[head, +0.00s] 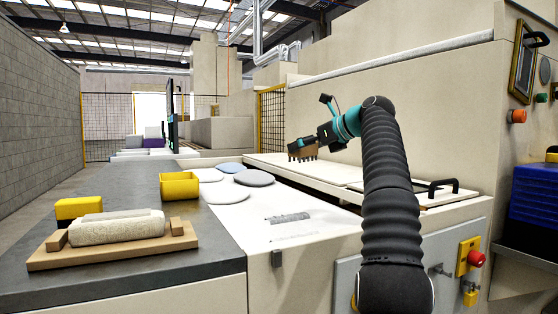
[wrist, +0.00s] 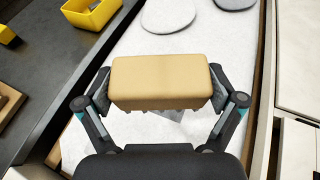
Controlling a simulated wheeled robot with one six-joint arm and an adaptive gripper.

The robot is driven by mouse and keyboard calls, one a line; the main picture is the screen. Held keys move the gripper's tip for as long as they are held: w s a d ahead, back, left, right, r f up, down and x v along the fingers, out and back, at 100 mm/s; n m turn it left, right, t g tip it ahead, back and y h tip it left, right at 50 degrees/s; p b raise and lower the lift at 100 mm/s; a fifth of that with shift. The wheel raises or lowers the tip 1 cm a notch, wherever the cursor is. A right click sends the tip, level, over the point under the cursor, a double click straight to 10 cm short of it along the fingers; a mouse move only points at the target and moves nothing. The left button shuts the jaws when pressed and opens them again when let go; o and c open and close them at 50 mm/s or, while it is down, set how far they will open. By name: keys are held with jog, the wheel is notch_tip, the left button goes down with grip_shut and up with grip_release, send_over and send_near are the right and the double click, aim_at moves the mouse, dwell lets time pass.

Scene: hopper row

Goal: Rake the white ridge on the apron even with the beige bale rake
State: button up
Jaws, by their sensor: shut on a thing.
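My gripper (head: 312,143) is shut on the beige bale rake (wrist: 160,80), one finger on each end of its block. In the head view the rake (head: 301,150) is held in the air above the far part of the white apron (head: 235,218), its short teeth pointing down. A low pale-grey ridge (head: 288,218) lies across the apron, nearer than the rake, with a fainter streak in front of it. In the wrist view the rake hides most of the apron beneath it; a greyish patch (wrist: 172,115) shows just below the block.
Flat grey and blue discs (head: 254,178) lie at the apron's far end. On the dark counter at left stand an open yellow bin (head: 180,186), a yellow block (head: 78,208) and a whitish roll (head: 115,227) on a wooden cradle. A red stop button (head: 476,260) is at right.

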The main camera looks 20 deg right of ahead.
jog(key=s+a+f+n+y+b, duration=0.1)
jog(key=s+a, duration=0.6)
jog(key=s, duration=0.4)
jog(key=shift+s+a+f+g+b, duration=0.2)
jog(key=shift+a+f+g+b, duration=0.1)
jog(key=shift+b, duration=0.05)
jog(key=shift+s+r+p, duration=0.1)
jog(key=shift+r+p, duration=0.05)
jog(key=shift+p, duration=0.25)
